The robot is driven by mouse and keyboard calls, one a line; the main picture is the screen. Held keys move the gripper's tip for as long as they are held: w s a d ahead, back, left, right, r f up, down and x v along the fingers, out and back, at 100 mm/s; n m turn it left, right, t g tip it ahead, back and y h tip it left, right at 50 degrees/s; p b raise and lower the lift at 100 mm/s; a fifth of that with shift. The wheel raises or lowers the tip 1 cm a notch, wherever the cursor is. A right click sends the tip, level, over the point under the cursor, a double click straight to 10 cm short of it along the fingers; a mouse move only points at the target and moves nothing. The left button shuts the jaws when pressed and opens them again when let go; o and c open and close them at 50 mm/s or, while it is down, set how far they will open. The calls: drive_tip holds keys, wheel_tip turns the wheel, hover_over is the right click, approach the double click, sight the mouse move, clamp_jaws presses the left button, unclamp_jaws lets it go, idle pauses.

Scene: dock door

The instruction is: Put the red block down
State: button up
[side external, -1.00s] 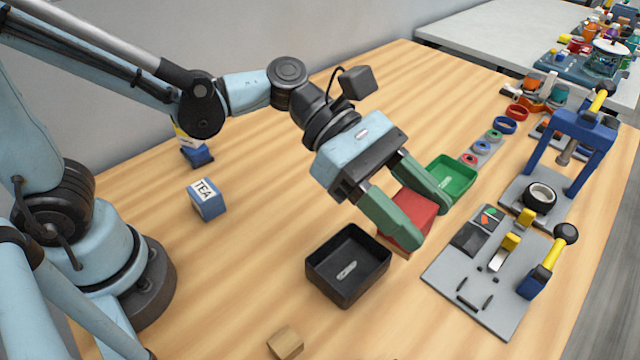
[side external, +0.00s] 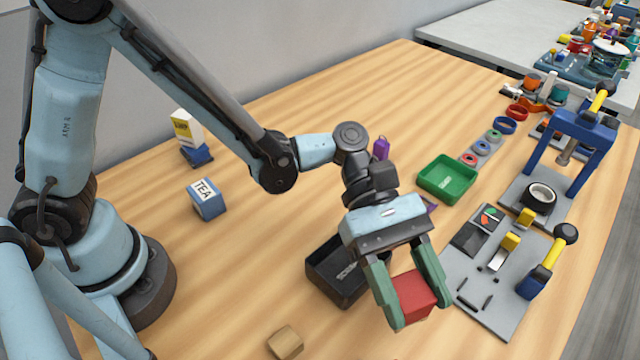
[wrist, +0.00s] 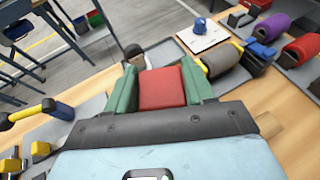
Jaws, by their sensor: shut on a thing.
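The red block (side external: 415,296) is between the green fingers of my gripper (side external: 408,300) in the side external view. My gripper is shut on it, with a finger on each side. The block also shows in the wrist view (wrist: 162,88), between the fingertips of my gripper (wrist: 163,90). It appears held above the wooden table, in front of and to the right of the black tray; the exact gap below it is hard to tell.
The black tray (side external: 322,282) is just left of my gripper, partly hidden by it. A green tray (side external: 421,182) lies behind. A grey fixture plate (side external: 500,318) with levers stands to the right. A small wooden block (side external: 286,341) lies at the front. The table's left middle is mostly clear.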

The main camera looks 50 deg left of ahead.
sight(422, 277)
drive_tip(key=w, duration=0.1)
drive_tip(key=w+f, duration=0.2)
drive_tip(key=w, duration=0.1)
drive_tip(key=shift+a+f, duration=0.15)
drive_tip(key=shift+a, duration=0.2)
drive_tip(key=shift+f, duration=2.05)
drive_tip(key=shift+f, duration=0.1)
